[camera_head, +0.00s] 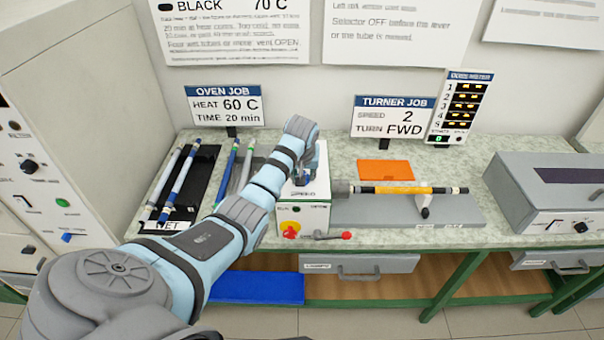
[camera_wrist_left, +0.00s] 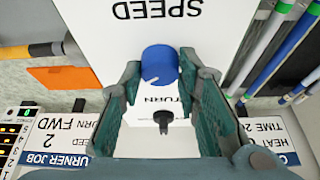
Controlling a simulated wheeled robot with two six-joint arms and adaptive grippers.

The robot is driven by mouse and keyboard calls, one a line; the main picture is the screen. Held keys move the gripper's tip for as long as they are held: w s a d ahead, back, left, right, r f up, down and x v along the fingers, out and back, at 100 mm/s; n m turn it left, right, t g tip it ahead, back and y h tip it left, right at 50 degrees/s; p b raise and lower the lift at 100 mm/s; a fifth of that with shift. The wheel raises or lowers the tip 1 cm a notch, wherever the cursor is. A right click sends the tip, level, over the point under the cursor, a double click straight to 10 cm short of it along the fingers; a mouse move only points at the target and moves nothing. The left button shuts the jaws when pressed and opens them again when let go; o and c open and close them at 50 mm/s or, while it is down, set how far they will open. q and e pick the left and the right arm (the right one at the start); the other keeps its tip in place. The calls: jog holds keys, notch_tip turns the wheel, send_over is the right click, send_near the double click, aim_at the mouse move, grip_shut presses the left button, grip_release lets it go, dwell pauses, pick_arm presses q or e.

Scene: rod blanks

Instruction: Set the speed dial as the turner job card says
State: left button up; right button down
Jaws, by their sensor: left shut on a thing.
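The turner job card (camera_head: 393,117) reads SPEED 2 and TURN FWD; part of it shows upside down in the wrist view (camera_wrist_left: 62,140). The blue speed dial (camera_wrist_left: 160,66), with a white pointer line, sits on the white top of the turner (camera_head: 316,187) beside the word SPEED. My left gripper (camera_wrist_left: 160,70) is shut on the speed dial, one finger on each side. In the head view my left arm hides the dial and most of the gripper (camera_head: 303,172). The dial's scale marks cannot be read. My right gripper is not in view.
A black turn selector (camera_wrist_left: 162,118) sits close to the dial, between my fingers. A yellow-banded rod (camera_head: 405,190) lies in the turner. A red-tipped lever (camera_head: 330,235) is at its front. Rods lie on a black tray (camera_head: 205,165) at the left. An orange pad (camera_head: 386,170) lies behind.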

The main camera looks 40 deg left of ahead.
pick_arm(q)
jog(key=n+g+y, duration=0.1)
jog(key=n, duration=0.3)
jog(key=shift+w, duration=0.1)
jog(key=n+g+b, duration=0.1)
jog(key=n, duration=0.1)
jog(key=shift+w+f+n+y, duration=0.1)
jog(key=shift+n+y, duration=0.2)
jog(key=n+g+b, duration=0.1)
jog(key=n+b, duration=0.2)
jog(key=b, duration=0.1)
jog(key=shift+f, duration=0.15)
jog(key=shift+d+r+n+g+b, duration=0.15)
jog(key=shift+n+g+b, duration=0.25)
jog(key=shift+n+b, duration=0.5)
jog(key=o, duration=1.1)
jog(key=shift+a, duration=0.2)
jog(key=shift+o, duration=0.2)
